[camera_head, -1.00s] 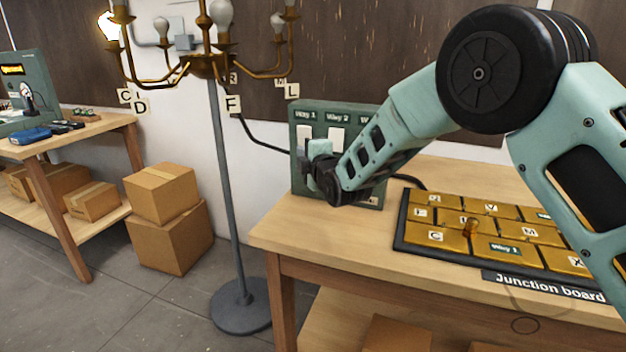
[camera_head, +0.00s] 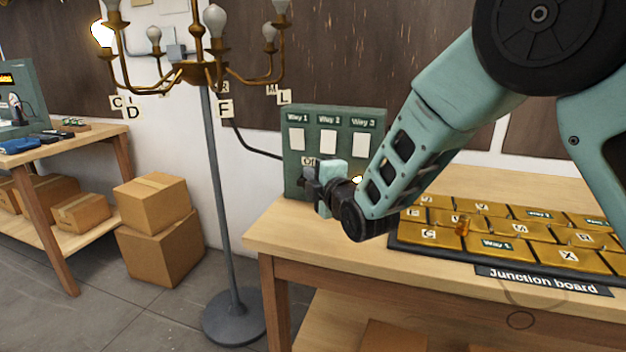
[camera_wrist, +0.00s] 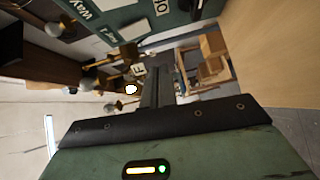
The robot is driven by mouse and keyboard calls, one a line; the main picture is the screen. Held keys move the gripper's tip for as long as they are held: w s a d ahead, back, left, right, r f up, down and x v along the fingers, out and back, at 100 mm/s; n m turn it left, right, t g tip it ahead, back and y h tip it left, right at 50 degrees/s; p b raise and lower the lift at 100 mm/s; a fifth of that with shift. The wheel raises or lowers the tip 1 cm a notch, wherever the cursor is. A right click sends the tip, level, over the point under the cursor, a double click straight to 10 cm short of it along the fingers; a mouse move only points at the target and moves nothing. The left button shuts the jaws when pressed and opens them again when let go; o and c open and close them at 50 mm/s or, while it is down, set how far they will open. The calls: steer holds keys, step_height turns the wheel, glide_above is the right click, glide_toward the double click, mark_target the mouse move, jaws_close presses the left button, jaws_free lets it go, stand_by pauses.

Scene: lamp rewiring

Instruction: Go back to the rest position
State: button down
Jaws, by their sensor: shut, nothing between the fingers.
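My gripper (camera_head: 312,187) is shut and empty. In the head view it hangs just in front of the lower part of the green switch box (camera_head: 336,120), pointing left, and hides part of the box's lower face. The box shows labels Way 1, Way 2 and Way 3, each above a white plate, and part of an "Of" label beside the gripper. In the wrist view the shut fingers (camera_wrist: 158,88) point towards the lamp, and the box's labelled face (camera_wrist: 110,12) is at the top edge.
The junction board (camera_head: 500,238) with brass tiles lies right of my arm on the wooden bench (camera_head: 275,240). The brass chandelier lamp (camera_head: 208,75) stands left of the bench, one bulb lit. Stacked cardboard boxes (camera_head: 160,250) and another bench (camera_head: 110,150) are farther left.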

steer(key=shift+s+d, duration=0.1)
steer(key=shift+s, duration=0.1)
steer(key=s+d+m+g+h+p, duration=0.1)
steer(key=s+d+m+g, duration=0.3)
steer(key=s, duration=0.9)
steer(key=s+d+f+m+g+h+p, duration=0.1)
steer(key=s+m+g, duration=0.5)
steer(key=s, duration=0.8)
steer(key=s+d+m+g+h+p, duration=0.3)
steer(key=s+d, duration=0.4)
steer(key=s, duration=0.7)
steer(key=m+g+h, duration=0.1)
steer(key=g, duration=0.1)
steer(key=shift+s+f+m+g+h, duration=0.2)
steer(key=shift+s+m+g+h, duration=0.05)
steer(key=shift+m+g+h, duration=0.15)
steer(key=shift+d, duration=0.1)
